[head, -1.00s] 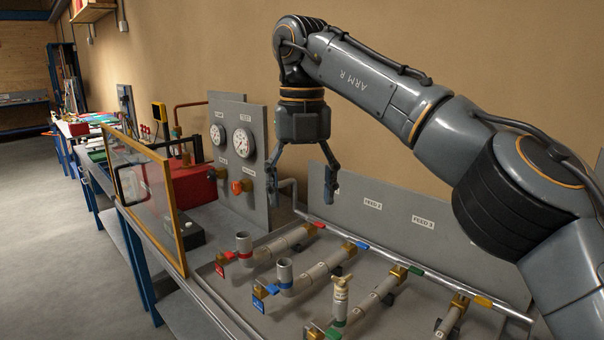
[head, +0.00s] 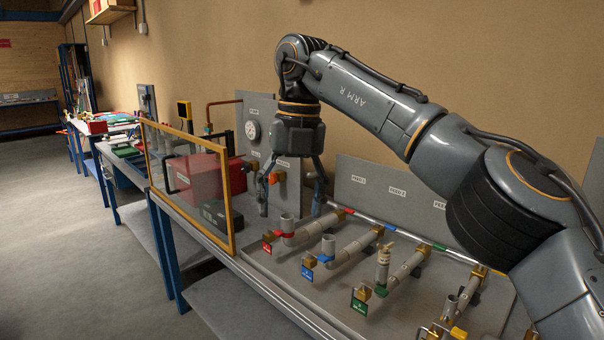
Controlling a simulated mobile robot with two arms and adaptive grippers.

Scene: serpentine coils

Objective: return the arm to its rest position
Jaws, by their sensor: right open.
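My right arm, marked ARM R (head: 355,98), comes in from the right and reaches over the bench. Its gripper (head: 291,205) hangs pointing down, open and empty, with its two fingers apart. The fingertips appear just above and behind the red-tagged pipe stub (head: 287,222), in front of the gauge panel. I cannot tell the exact height over the bench. My left gripper is not in view.
A yellow-framed clear screen (head: 188,182) stands at the bench's left, before a red box (head: 198,172). A gauge panel (head: 272,150) stands behind the gripper. Several pipes with coloured tags, including a blue one (head: 307,273), fill the tray. The floor (head: 70,240) at left is clear.

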